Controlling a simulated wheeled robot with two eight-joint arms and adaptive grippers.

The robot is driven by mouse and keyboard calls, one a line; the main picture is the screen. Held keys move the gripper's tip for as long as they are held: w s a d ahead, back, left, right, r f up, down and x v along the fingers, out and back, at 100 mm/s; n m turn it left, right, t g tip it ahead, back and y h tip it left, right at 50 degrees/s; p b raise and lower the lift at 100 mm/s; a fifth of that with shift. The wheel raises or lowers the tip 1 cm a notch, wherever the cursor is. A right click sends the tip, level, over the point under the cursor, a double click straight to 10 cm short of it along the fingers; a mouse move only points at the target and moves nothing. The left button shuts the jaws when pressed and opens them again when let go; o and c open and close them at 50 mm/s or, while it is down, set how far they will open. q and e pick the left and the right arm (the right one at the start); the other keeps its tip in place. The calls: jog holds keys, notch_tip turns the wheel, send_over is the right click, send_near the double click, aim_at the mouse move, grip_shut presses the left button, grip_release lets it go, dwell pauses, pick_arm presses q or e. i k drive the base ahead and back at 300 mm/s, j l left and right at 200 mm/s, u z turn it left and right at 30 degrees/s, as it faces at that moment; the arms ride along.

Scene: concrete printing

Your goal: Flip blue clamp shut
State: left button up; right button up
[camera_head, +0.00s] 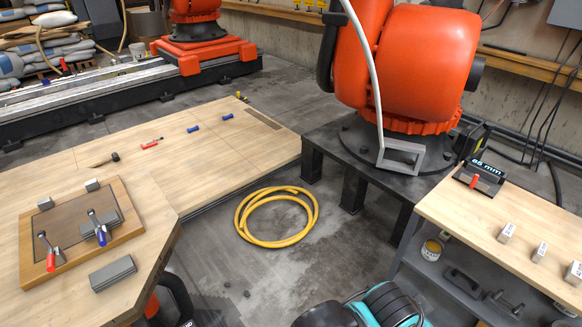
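The blue clamp (101,237) is on a wooden-framed board (150,224) on the left table. Its blue grip points toward the front, and a thin metal rod with a dark tip rises behind it. It sits by a grey block (112,216) on the board's dark panel. A similar red clamp (50,262) is to its left, near the board's front left corner. I cannot tell from this distance whether either clamp is open or closed. Neither of my grippers is in view, and nothing touches the blue clamp.
A loose grey block (113,273) lies in front of the board. A hammer (105,160), a red-handled tool (150,144) and two blue items (193,129) lie farther back. A yellow hose (243,215) is coiled on the floor. A large orange robot (425,55) stands behind.

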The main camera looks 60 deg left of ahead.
aim_at(101, 235)
jog(key=u, duration=3.8)
